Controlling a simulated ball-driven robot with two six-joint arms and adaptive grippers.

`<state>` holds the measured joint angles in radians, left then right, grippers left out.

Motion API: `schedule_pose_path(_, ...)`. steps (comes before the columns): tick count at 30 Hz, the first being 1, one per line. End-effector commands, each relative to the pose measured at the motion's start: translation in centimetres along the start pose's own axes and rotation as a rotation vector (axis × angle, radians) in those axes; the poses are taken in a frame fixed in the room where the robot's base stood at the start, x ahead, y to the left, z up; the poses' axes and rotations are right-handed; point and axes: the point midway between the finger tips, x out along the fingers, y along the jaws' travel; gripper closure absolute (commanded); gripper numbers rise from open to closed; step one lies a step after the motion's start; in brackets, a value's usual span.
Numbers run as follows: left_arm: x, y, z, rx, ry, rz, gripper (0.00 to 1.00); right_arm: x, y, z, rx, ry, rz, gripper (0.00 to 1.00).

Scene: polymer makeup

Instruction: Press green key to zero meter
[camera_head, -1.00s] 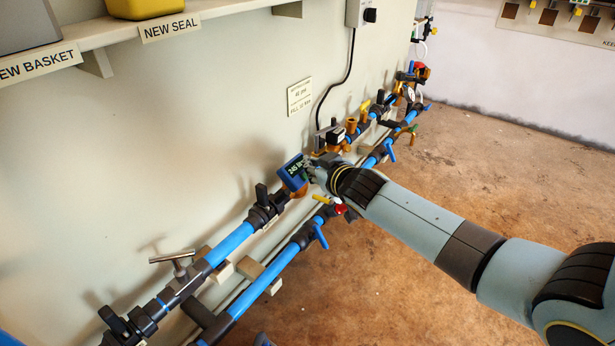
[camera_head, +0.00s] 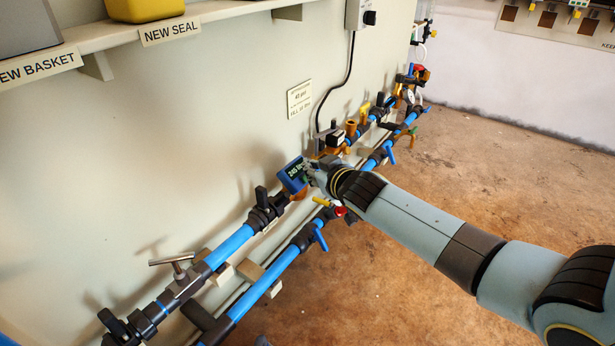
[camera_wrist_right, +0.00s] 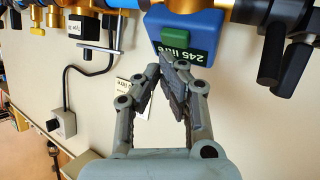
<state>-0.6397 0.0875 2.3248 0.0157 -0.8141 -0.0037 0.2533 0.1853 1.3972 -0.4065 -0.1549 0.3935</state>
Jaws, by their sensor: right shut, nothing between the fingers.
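The blue meter (camera_head: 293,175) sits on the upper blue pipe along the wall, with a dark display that reads 245 litre. In the right wrist view the meter (camera_wrist_right: 208,22) is upside down at the top, and its green key (camera_wrist_right: 174,34) shows on the blue face beside the display (camera_wrist_right: 188,54). My right gripper (camera_wrist_right: 166,66) is shut and empty, its fingertips just below the green key in that view. I cannot tell whether they touch it. In the head view my right gripper (camera_head: 311,174) is beside the meter's right side. My left gripper is not in view.
A lower blue pipe (camera_head: 262,284) with valve handles runs parallel to the upper one. A T-handle (camera_head: 172,259) sticks up at lower left. A shelf (camera_head: 110,35) with labels is above. The brown floor (camera_head: 480,180) is open at right.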

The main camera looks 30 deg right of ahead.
Motion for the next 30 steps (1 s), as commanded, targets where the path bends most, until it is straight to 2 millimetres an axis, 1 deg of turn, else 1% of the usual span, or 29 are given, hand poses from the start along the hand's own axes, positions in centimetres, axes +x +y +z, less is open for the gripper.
schedule_pose_path(9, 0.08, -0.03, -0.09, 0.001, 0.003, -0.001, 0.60, 0.04, -0.02, 0.04, 0.000, 0.000, 0.000, 1.00)
schedule_pose_path(16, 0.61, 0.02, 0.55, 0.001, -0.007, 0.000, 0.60, 0.60, -0.37, 0.52, 0.001, -0.002, 0.000, 1.00)
schedule_pose_path(30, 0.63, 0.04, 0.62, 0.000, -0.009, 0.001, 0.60, 0.72, -0.39, 0.39, 0.000, 0.000, 0.000, 1.00)
